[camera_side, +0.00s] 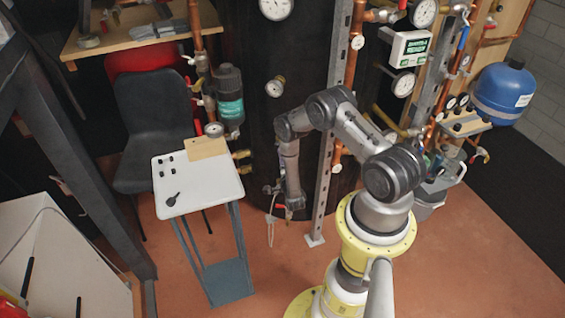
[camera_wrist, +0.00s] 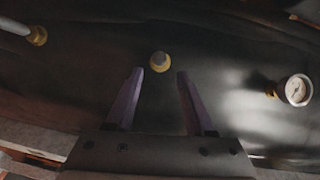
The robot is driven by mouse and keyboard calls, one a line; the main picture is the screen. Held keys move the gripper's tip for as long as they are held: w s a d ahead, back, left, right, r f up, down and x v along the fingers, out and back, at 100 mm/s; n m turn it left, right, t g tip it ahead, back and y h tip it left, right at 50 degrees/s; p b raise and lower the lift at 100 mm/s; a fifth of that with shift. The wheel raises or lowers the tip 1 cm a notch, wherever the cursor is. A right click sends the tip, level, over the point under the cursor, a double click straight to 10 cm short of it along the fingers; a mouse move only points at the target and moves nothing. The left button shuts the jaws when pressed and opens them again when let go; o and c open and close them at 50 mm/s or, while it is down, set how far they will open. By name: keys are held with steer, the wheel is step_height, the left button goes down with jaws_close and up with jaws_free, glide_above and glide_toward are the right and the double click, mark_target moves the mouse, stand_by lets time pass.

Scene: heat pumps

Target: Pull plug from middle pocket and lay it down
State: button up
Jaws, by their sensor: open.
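My gripper (camera_wrist: 160,74) is open and empty. Its two fingers stand on either side below the plug in the picture, apart from it; I cannot tell the depth between them. In the side view my gripper end (camera_side: 292,202) is low in front of the dark tank (camera_side: 250,130). I cannot make out the plug there.
A dial gauge (camera_wrist: 297,90) and another brass fitting (camera_wrist: 37,36) flank the plug on the tank. A metal upright (camera_side: 328,180) stands close to my arm. The white table (camera_side: 215,190) holds several small black parts and has bare room.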

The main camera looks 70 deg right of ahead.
steer(key=x, duration=0.7)
steer(key=shift+r, duration=0.1)
steer(key=shift+c, duration=0.3)
jaws_close()
